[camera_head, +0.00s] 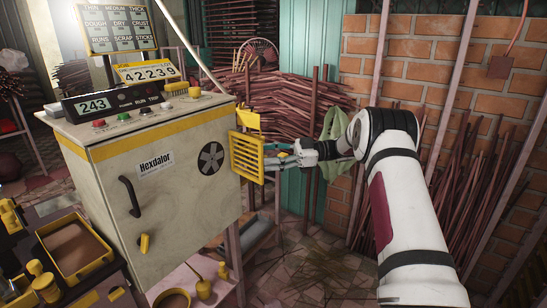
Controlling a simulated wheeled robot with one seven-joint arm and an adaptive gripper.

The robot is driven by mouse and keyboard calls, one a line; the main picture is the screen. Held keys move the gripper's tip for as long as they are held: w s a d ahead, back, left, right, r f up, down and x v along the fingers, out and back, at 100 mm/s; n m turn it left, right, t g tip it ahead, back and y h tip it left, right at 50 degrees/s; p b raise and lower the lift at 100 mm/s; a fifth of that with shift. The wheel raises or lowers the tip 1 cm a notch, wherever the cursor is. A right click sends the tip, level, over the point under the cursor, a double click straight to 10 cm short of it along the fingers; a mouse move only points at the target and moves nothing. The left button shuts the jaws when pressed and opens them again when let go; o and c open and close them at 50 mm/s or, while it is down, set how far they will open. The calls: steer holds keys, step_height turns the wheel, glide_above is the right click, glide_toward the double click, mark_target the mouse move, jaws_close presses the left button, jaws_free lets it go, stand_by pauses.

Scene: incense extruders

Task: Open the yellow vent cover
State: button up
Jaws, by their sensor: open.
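The yellow vent cover (247,157) is a slatted panel at the right side of the beige Hexdalor machine (165,175). It stands out at an angle past the cabinet's right front edge. My gripper (270,152) is at the right edge of the vent cover, reaching in from the right. It is open, and its fingers overlap the cover's edge in the picture. I cannot tell whether they touch it. The opening behind the cover is hidden from this side.
The cabinet front has a black handle (130,196), a yellow knob (145,243) and a black fan (210,158). Bundles of reddish sticks (285,110) lie behind my gripper. A yellow tray (75,247) is at the lower left. Tiled floor (310,270) is free below my arm.

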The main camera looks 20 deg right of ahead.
steer(key=shift+o, duration=0.6)
steer(key=shift+w+a+f, duration=0.1)
steer(key=shift+w+a, duration=0.2)
steer(key=shift+a, duration=0.25)
steer(key=shift+c, duration=0.2)
steer(key=shift+s+d, duration=0.1)
steer(key=shift+c, duration=0.4)
steer(key=shift+d, duration=0.1)
steer(key=v, duration=1.2)
steer(key=shift+s, duration=0.15)
steer(key=shift+d, duration=0.15)
